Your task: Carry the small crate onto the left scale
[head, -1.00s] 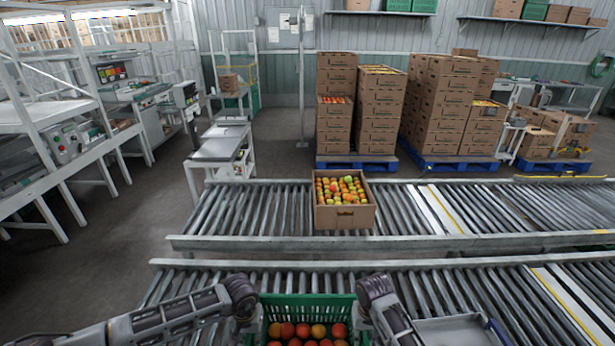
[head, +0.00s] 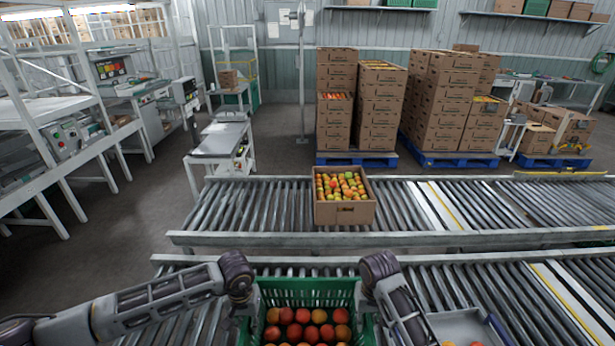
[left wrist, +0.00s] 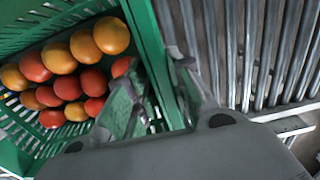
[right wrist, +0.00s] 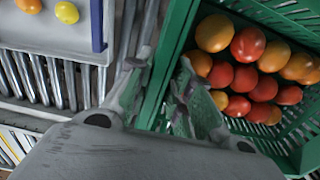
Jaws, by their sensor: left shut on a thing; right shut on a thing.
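The small green crate (head: 305,291) holds red and orange tomatoes and is at the bottom middle of the head view. My left gripper (head: 254,300) is shut on its left wall, and my right gripper (head: 366,300) is shut on its right wall. In the left wrist view the fingers pinch the crate's rim (left wrist: 147,40). In the right wrist view the fingers also straddle the crate's rim (right wrist: 176,45). The crate looks about level; its underside is hidden. I cannot identify the left scale in these views.
A grey tray (head: 450,323) with a blue edge and a few fruits is right of the crate. The near roller conveyor (head: 440,275) lies beyond and beside the crate. A cardboard box of tomatoes (head: 343,213) sits on the far conveyor. A narrow bench (head: 220,142) stands back left.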

